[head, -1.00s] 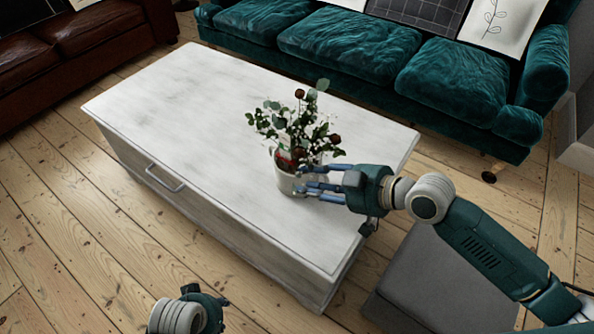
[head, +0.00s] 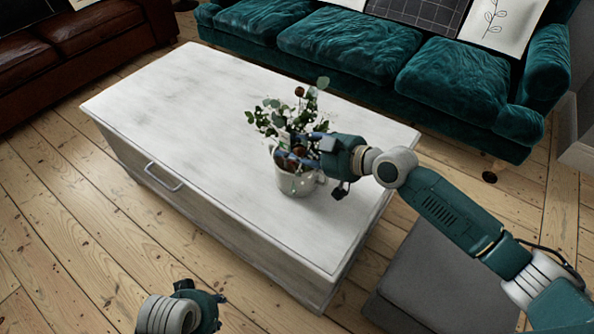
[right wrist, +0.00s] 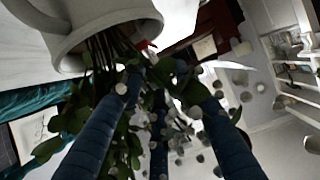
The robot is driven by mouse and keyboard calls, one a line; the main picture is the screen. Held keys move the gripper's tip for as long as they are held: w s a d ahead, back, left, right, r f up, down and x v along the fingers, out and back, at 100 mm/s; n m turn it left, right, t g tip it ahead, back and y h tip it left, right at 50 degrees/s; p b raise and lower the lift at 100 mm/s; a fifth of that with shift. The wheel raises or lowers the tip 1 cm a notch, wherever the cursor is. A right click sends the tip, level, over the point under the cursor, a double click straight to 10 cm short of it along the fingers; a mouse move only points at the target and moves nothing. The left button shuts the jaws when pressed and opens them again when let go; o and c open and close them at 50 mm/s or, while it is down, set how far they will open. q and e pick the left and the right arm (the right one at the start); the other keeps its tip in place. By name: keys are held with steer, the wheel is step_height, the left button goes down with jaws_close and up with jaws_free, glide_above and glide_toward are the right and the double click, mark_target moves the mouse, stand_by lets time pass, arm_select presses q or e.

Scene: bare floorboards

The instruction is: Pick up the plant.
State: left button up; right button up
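The plant (head: 290,118) has green leaves and dark round flower heads, in a pale pot (head: 297,184) standing upright on the white table. In the right wrist view the pot (right wrist: 95,28) appears at the top left, with its stems and leaves (right wrist: 130,130) hanging among the fingers. My right gripper (head: 290,158) reaches in from the right, just above the pot's rim, among the lower stems. Its blue fingers (right wrist: 160,105) are spread apart with foliage between them; leaves hide part of the tips. My left gripper (head: 208,300) is low at the bottom edge, away from the plant; its fingers are hardly visible.
The white table (head: 180,105) is otherwise bare, with a handle (head: 163,177) on its front side. A grey block-like seat (head: 430,285) stands at its right end. A teal sofa (head: 350,55) is behind, and a brown leather sofa (head: 75,55) at the left.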

steer(key=shift+w+a+f, duration=0.2)
steer(key=shift+w+a, duration=0.15)
steer(key=shift+a, duration=0.1)
jaws_close()
steer(key=shift+w+r, duration=0.1)
steer(key=shift+r, duration=0.3)
